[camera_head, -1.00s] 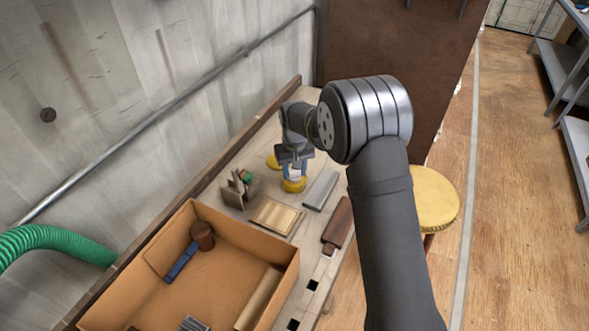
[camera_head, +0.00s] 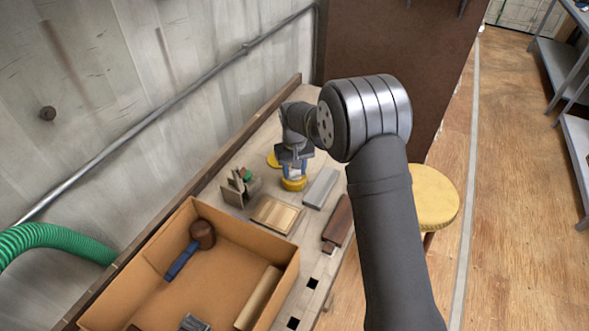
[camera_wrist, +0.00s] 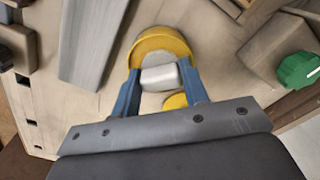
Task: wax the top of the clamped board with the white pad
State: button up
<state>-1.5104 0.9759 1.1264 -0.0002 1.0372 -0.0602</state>
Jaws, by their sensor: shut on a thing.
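My gripper (camera_head: 294,168) points down over the bench with its blue fingers shut on the white pad (camera_wrist: 160,78). The pad shows as a pale block between the fingertips in the wrist view. It is at an open yellow tin (camera_head: 293,184) with a greyish inside, also in the wrist view (camera_wrist: 162,40). I cannot tell how firmly the pad touches the tin's contents. The pale wooden board (camera_head: 275,214) lies flat on the bench nearer the camera. Beside it, to the upper left, is a brown block-like fixture with a green knob (camera_wrist: 298,70).
A yellow disc (camera_head: 273,160) lies behind the tin. A grey bar (camera_head: 320,188) and a dark brown block (camera_head: 337,224) lie to the right. A cardboard box (camera_head: 220,233) with a mallet (camera_head: 195,246) fills the front. A yellow stool (camera_head: 433,197) stands off the bench.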

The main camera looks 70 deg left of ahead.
dwell(0.3)
jog(key=shift+r, duration=3.45)
jog(key=w+d+f+m, duration=0.1)
jog(key=w+d, duration=0.1)
jog(key=w, duration=0.4)
jog(key=w+d+f+m, duration=0.1)
jog(key=w+d, duration=0.2)
jog(key=w, duration=0.4)
jog(key=w+d+f+m, duration=0.1)
jog(key=w+d, duration=0.1)
jog(key=w, duration=0.4)
jog(key=shift+w+d+m, duration=0.25)
jog(key=shift+m, duration=0.15)
jog(key=w+d+f+m, duration=0.2)
jog(key=w+d+m, duration=0.1)
jog(key=w+d, duration=0.9)
jog(key=w+d+f+m, duration=0.3)
jog(key=w+d+m, duration=0.1)
jog(key=w+d, duration=0.8)
jog(key=d+f+m, duration=0.1)
jog(key=d+m, duration=0.2)
jog(key=d, duration=1.4)
jog(key=w+d+f+m, duration=0.1)
jog(key=d+m, duration=0.3)
jog(key=d, duration=1.3)
jog(key=shift+d+f, duration=0.3)
jog(key=shift+f, duration=0.4)
jog(key=shift+w, duration=0.1)
